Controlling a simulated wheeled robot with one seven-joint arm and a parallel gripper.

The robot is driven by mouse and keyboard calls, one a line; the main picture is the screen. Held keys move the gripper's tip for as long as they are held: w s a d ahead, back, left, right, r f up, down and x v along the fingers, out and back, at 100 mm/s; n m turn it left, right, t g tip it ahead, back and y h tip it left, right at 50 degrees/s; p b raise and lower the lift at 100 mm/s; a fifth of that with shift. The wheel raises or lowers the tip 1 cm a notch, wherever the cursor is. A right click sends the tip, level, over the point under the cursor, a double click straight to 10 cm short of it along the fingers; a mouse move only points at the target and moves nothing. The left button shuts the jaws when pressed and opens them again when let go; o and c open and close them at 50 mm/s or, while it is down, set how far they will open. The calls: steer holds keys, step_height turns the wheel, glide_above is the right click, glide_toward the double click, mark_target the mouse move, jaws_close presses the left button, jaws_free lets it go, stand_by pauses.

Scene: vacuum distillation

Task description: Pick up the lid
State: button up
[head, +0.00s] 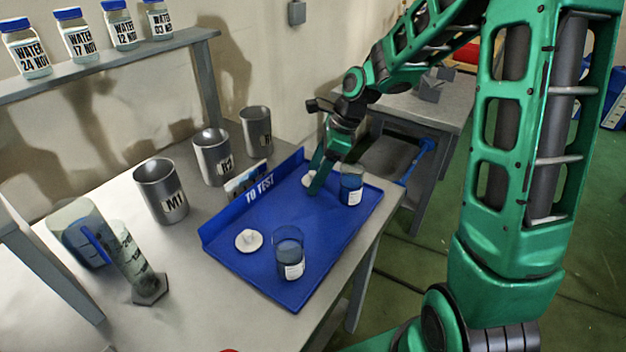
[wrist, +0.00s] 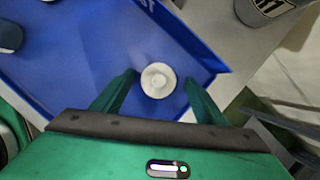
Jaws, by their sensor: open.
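A white round lid (head: 308,180) lies at the far end of the blue "TO TEST" tray (head: 225,262), partly hidden by my gripper. My gripper (head: 319,180) points down over it. In the wrist view the lid (wrist: 158,80) shows between the two open green fingers (wrist: 161,82), with a gap on each side. A second white lid (head: 249,240) lies on the near left part of the tray.
A jar with blue contents (head: 351,185) stands close to the right of my gripper. Another jar (head: 289,255) stands on the near part of the tray. Metal cups (head: 211,157) stand behind the tray. A graduated cylinder (head: 135,262) stands at the left.

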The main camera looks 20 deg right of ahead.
steer(key=shift+c, duration=0.6)
steer(key=c, duration=1)
steer(key=shift+r, duration=0.1)
